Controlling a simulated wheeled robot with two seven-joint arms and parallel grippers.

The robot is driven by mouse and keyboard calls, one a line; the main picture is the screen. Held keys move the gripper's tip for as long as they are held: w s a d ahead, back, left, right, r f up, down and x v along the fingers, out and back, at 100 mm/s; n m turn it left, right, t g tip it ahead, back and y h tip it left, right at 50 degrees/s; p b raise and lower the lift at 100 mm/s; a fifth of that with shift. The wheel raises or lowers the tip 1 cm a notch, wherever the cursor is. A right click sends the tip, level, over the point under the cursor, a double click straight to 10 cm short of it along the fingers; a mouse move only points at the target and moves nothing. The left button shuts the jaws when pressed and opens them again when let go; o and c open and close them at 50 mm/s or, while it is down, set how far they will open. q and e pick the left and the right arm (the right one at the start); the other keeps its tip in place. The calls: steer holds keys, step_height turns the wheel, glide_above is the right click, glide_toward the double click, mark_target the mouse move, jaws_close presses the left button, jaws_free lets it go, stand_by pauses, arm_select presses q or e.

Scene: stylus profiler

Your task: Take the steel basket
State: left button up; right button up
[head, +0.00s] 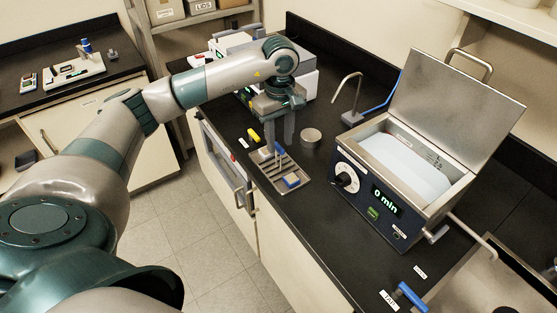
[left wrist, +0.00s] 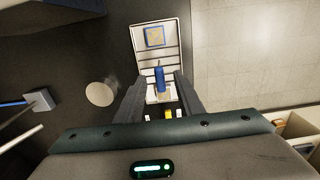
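A shallow metal tray with dark slots (head: 265,177) lies on the black counter left of the bath; I cannot tell for sure whether it is the steel basket. It holds a flat blue-edged piece (head: 292,181), also seen in the left wrist view (left wrist: 155,37). A slim blue piece (left wrist: 160,78) stands near the tray's near end. My left gripper (head: 280,147) points down above the tray. In the left wrist view its fingers (left wrist: 159,85) are apart on either side of the blue piece, with gaps visible. My right gripper is not in view.
A bath with its lid raised (head: 405,166) and a "0 min" display stands to the right. A grey round object (head: 311,137) and a bent metal tube (head: 347,88) are behind the tray. A yellow item (head: 254,135) lies left.

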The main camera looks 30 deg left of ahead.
mark_target(279, 147)
arm_select(q)
step_height(279, 147, down, 2)
steer(key=shift+f+p, duration=0.1)
steer(key=shift+p, duration=0.25)
steer(key=shift+f, duration=0.45)
steer(key=shift+f+p, duration=0.1)
steer(key=shift+p, duration=0.2)
steer(key=shift+a+f+p, duration=0.15)
steer(key=shift+f+p, duration=0.45)
steer(key=shift+p, duration=0.05)
step_height(279, 147, down, 3)
steer(key=shift+w+a+r+p, duration=0.1)
steer(key=shift+a+p, duration=0.05)
steer(key=shift+p, duration=0.7)
steer(key=shift+f, duration=0.45)
